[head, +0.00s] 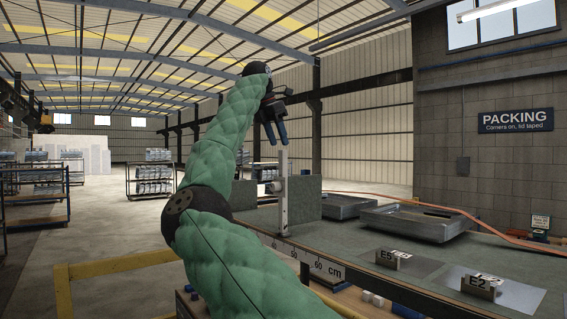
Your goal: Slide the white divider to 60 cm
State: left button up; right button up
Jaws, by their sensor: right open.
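My green padded arm hides the scale further left. My left gripper is not in view.
A grey-green panel (303,201) stands behind the divider. Two metal trays (345,207) (432,224) lie further right on the bench (375,238). An orange hose (455,211) runs along the back.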

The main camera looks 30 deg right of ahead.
aim_at(286, 163)
jog(key=p+x, duration=0.1)
jog(key=x, duration=0.2)
jog(key=shift+s+a+f+p, duration=0.1)
jog(key=shift+s+a+p, duration=0.05)
jog(key=shift+p, duration=0.25)
jog(key=p+x, duration=0.1)
jog(key=x, duration=0.2)
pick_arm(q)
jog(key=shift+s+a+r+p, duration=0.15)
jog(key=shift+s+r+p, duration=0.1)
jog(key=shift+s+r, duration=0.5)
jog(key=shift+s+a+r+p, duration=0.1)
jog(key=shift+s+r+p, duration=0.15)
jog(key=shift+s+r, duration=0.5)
pick_arm(e)
jog(key=shift+x, duration=0.85)
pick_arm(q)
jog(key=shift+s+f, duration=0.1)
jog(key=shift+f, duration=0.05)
pick_arm(e)
jog(key=shift+a, duration=0.1)
jog(key=shift+s, duration=0.1)
grip_shut()
jog(key=shift+f, duration=0.1)
